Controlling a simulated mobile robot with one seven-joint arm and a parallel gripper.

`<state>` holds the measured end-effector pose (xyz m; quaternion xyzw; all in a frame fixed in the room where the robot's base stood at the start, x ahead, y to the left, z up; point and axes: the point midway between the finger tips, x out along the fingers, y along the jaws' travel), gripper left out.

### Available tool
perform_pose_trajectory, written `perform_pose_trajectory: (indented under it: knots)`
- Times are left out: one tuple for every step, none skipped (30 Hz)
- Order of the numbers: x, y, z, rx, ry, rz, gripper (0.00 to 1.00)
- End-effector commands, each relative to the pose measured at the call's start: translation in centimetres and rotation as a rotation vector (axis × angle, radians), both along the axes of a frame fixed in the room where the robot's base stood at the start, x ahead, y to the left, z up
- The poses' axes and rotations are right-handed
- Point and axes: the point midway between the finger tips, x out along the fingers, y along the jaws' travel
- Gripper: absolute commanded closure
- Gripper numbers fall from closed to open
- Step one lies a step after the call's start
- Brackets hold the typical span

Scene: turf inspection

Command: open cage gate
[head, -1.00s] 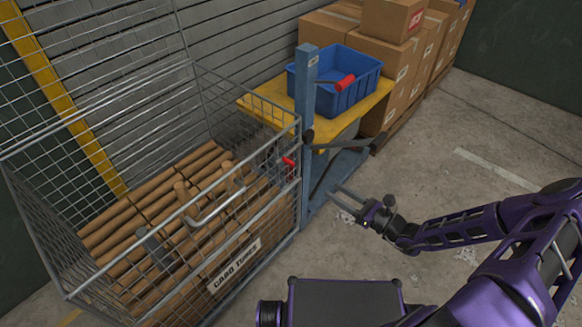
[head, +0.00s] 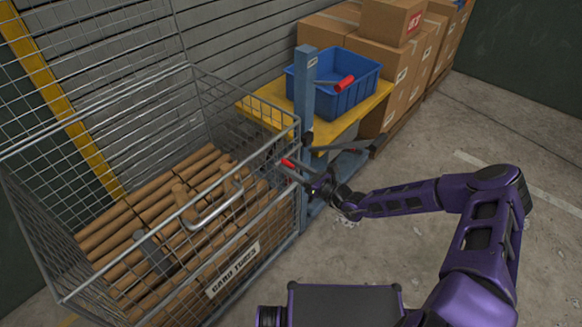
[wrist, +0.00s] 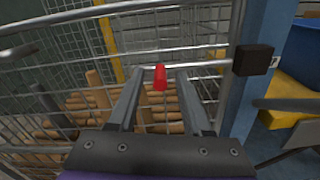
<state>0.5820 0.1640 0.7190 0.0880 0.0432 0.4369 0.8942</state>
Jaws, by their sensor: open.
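The wire-mesh cage (head: 187,216) holds several long brown tubes (head: 150,225) and carries a "CARD TUBES" label (head: 233,270) on its front side. The front mesh looks shut, with no gap seen. A small red handle (head: 288,163) sits near the cage's right end, by the blue post. My gripper (head: 298,172) is open at this handle. In the wrist view the red handle (wrist: 160,77) shows between the two open fingers, near their tips. I cannot tell whether either finger touches it.
A blue post (head: 305,100) stands right of the cage; a black block (wrist: 252,60) is on it in the wrist view. Behind are a blue crate (head: 335,100) on a yellow top (head: 375,100), a red-gripped lever (head: 345,82) and stacked cartons (head: 400,70). The floor (head: 440,130) at right is clear.

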Motion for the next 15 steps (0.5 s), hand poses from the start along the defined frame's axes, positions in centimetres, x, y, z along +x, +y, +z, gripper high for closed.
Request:
perform_pose_trajectory:
  knots:
    - [0.16,0.23,-0.04,0.0,0.0,0.0,0.5]
    - [0.22,0.31,-0.03,0.0,0.0,0.0,0.5]
    - [0.28,0.38,-0.01,0.0,0.0,0.0,0.5]
    - [0.31,0.42,0.0,0.0,0.0,0.0,0.5]
    - [0.33,0.43,0.0,0.0,0.0,0.0,0.5]
    - [0.34,0.43,0.01,0.0,0.0,0.0,0.5]
    - [0.34,0.43,0.01,0.0,0.0,0.0,0.5]
    - [0.33,0.42,0.01,0.0,0.0,0.0,0.5]
    - [0.33,0.42,0.01,0.0,0.0,0.0,0.5]
    - [0.33,0.42,0.01,0.0,0.0,0.0,0.5]
    - [0.33,0.42,0.02,0.0,0.0,0.0,0.52]
    - [0.33,0.42,0.01,0.0,0.0,0.0,0.59]
    - [0.32,0.41,0.01,0.0,0.0,0.0,0.65]
    - [0.32,0.41,0.01,0.0,0.0,0.0,0.7]
    - [0.32,0.41,0.01,0.0,0.0,0.0,0.77]
